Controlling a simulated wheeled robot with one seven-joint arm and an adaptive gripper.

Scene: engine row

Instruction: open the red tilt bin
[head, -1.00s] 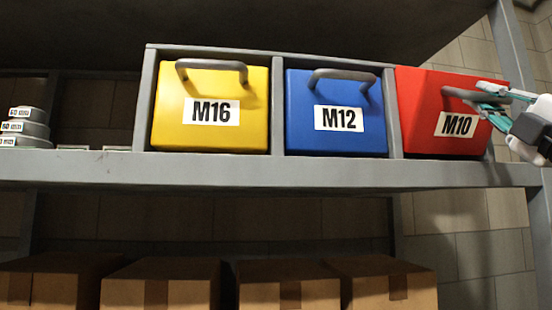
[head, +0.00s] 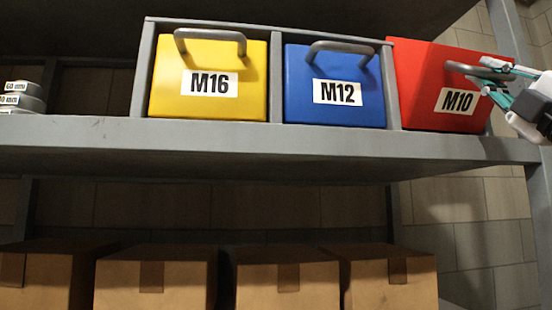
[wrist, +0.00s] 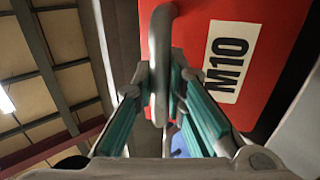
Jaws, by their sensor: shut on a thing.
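The red bin (head: 420,80), labelled M10, sits at the right end of the bin row in the head view. Its top edge stands out past the frame, so it looks tipped somewhat forward; its inside is not visible. Its grey bar handle (head: 457,68) is on the upper front. My gripper (head: 493,77) reaches in from the right edge and is shut on this handle. In the wrist view the handle (wrist: 160,50) runs between the green-padded fingers (wrist: 160,95), with the red bin (wrist: 190,50) behind.
A blue M12 bin (head: 335,105) and a yellow M16 bin (head: 208,100) sit flush in the frame to the left. A grey shelf edge (head: 250,137) runs below them. Several cardboard boxes (head: 155,275) stand lower down. A grey post (head: 510,40) is close to my gripper.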

